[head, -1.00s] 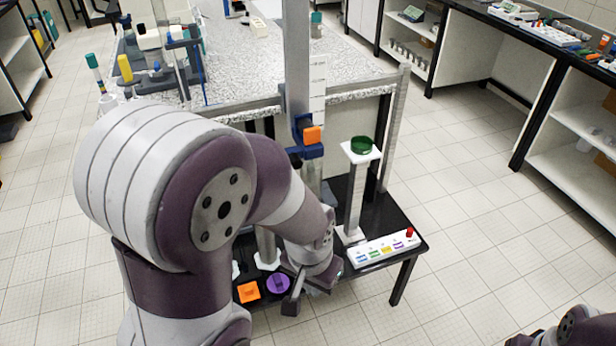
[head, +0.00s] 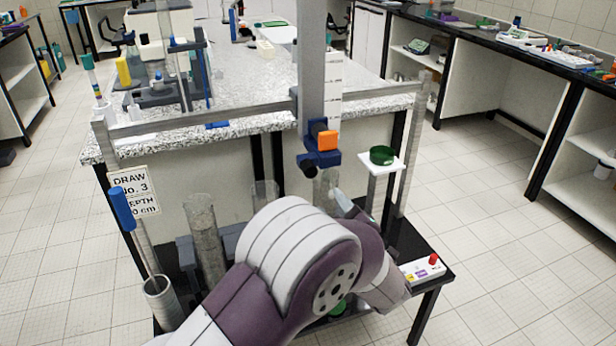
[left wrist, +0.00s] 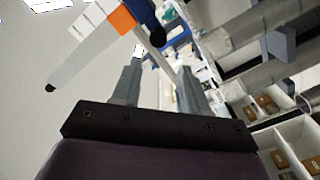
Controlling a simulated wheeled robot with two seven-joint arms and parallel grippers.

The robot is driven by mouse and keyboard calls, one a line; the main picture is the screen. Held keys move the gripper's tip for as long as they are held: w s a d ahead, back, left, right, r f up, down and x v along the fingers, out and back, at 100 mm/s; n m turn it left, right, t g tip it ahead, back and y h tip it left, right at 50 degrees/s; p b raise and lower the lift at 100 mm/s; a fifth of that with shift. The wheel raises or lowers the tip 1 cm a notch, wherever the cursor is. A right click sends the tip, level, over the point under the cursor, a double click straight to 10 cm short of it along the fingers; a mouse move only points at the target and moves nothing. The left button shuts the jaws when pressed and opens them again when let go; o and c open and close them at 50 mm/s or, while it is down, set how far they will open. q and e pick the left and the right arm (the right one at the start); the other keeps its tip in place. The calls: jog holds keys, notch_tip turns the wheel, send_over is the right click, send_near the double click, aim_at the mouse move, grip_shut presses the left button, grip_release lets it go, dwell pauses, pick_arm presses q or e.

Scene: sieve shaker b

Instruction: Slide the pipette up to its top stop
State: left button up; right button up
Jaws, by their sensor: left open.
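A blue carriage (head: 313,158) with an orange block (head: 327,140) and a dark knob sits on a tall metal column (head: 312,70) beside a ticked white scale (head: 333,88). A clear glass cylinder (head: 325,190) stands just below the carriage. My left gripper (head: 346,203) is below and slightly right of the carriage, partly hidden by my arm. In the left wrist view its two fingers (left wrist: 160,75) are apart and empty; the orange block (left wrist: 122,20) and the dark knob (left wrist: 157,36) show beyond them. My right gripper is out of view.
A green dish on a white stand (head: 382,157) is right of the column. A button panel (head: 425,268) lies on the low black table. Glass cylinders (head: 205,240), a blue-handled rod (head: 122,208) and a sign (head: 135,190) stand left. The speckled bench (head: 240,80) is behind.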

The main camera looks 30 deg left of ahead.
aim_at(310, 172)
pick_arm(q)
jog(key=x, duration=1.2)
jog(key=shift+w+a+r, duration=0.1)
jog(key=shift+a+r, duration=0.15)
grip_shut()
jog(key=shift+r, duration=0.15)
